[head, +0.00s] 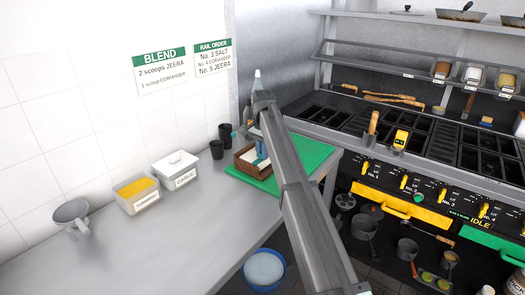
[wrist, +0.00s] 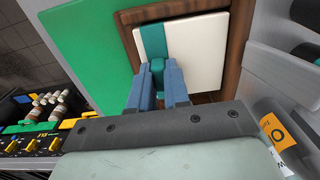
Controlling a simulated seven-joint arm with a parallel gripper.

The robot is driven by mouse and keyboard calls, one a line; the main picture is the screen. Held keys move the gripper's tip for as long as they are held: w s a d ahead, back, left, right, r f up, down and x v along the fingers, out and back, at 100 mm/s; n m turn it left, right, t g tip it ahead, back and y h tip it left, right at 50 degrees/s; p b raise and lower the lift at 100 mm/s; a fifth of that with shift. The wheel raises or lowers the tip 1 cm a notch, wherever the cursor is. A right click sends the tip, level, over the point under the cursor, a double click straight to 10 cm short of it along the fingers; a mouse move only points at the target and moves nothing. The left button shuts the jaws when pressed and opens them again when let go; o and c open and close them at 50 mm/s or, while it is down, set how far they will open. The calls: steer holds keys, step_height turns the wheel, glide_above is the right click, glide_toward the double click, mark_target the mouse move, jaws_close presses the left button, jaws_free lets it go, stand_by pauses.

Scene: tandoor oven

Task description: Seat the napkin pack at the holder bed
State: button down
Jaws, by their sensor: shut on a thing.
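The napkin pack (wrist: 205,50) is a flat cream square with a teal band across it. My gripper (wrist: 157,70) has its blue fingers shut on a teal raised part of the band at the pack's near edge. The brown wooden holder (wrist: 128,22) frames the pack, which appears within its walls; whether it rests on the bed I cannot tell. In the head view the holder (head: 241,164) sits on the green mat (head: 292,172), with the white pack (head: 249,155) in it. My arm covers the right part of the holder there.
Two dark cups (head: 217,149) stand left of the holder. The Garlic tub (head: 176,168) and Turmeric tub (head: 139,193) stand farther left, with a grey metal cup (head: 72,216) beyond. The front of the steel counter (head: 170,245) is clear. The stove (head: 440,140) is at right.

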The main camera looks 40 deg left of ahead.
steer(key=shift+f, duration=0.45)
steer(key=c, duration=1)
jaws_free()
steer(key=shift+r, duration=0.15)
steer(key=shift+r, duration=3.9)
